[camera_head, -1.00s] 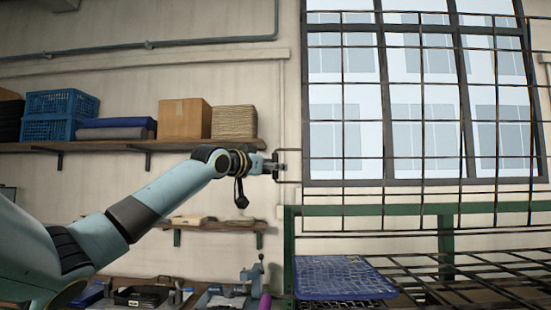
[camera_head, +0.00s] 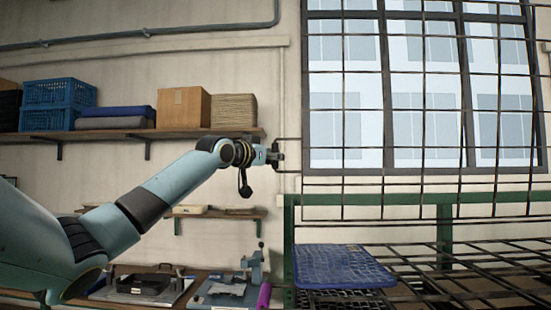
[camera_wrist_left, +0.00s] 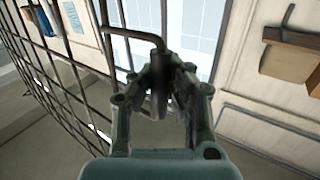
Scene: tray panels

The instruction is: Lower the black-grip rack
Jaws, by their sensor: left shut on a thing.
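The rack (camera_head: 343,110) is a dark wire grid panel standing upright in front of the window. Its black grip (camera_wrist_left: 159,92) is a dark cylinder on a bent rod at the panel's left side. My left gripper (camera_head: 278,155) is at that side in the head view. In the left wrist view my left gripper (camera_wrist_left: 162,80) is closed around the grip, with a finger on each side. My right gripper is not in view.
A green frame (camera_head: 289,240) with a horizontal wire grid stands below the panel. A blue tray (camera_head: 340,265) lies on it at the left. A purple cylinder (camera_head: 264,296) stands beside the frame's left post. Shelves with boxes line the wall.

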